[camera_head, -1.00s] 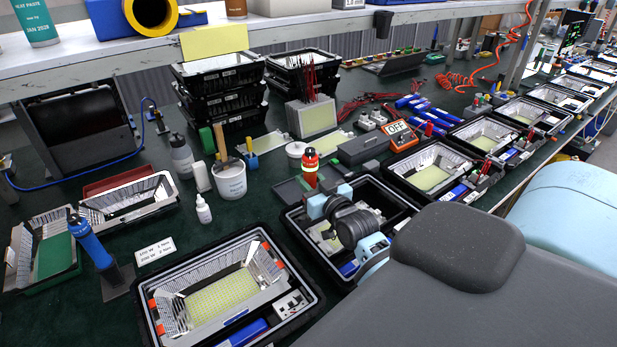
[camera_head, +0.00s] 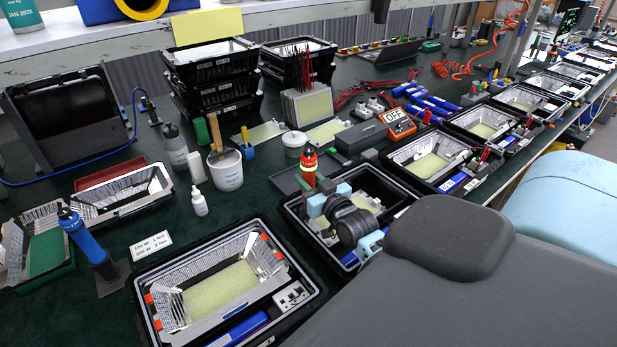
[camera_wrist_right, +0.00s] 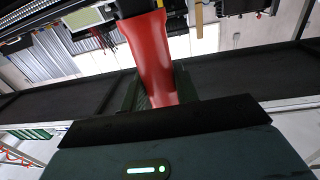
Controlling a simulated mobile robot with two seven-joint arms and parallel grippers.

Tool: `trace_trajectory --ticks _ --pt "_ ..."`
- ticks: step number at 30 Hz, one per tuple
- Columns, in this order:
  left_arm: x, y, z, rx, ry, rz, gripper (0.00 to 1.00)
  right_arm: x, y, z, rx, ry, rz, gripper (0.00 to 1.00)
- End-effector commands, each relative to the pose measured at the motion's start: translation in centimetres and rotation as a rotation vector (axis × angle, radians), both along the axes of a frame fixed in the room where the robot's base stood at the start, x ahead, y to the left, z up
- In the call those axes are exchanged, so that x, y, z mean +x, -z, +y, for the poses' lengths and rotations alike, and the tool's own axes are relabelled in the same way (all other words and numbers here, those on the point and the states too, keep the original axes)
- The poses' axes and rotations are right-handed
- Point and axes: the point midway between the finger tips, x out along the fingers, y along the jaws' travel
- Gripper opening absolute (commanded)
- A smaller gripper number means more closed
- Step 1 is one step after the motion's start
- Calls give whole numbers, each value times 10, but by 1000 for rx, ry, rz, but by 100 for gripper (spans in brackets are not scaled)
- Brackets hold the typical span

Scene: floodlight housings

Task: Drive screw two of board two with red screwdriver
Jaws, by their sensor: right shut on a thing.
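My right gripper (camera_head: 312,190) is shut on the red screwdriver (camera_head: 309,168), which stands about upright over the far left part of the second housing (camera_head: 290,212). In the right wrist view the red screwdriver handle (camera_wrist_right: 150,55) fills the space between the fingers. The screwdriver's tip is hidden in the head view, and I cannot tell whether it touches a screw. The board (camera_head: 366,202) in this housing is mostly covered by my wrist. The front housing (camera_head: 318,290) holds a yellow-dotted board (camera_head: 220,290). My left gripper is not in view.
A blue screwdriver (camera_head: 80,232) stands in a holder at the left. A white tub (camera_head: 226,170), a small white bottle (camera_head: 199,203) and a grey bottle (camera_head: 174,147) stand behind the front housing. A multimeter (camera_head: 401,123) and more housings (camera_head: 428,160) lie to the right.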

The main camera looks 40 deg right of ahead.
Motion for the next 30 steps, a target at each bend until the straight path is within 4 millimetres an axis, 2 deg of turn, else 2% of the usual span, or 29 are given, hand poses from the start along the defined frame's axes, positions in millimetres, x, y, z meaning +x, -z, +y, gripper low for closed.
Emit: trace_trajectory --ticks 30 --pt "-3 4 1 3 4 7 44 0 5 0 -1 0 -5 3"
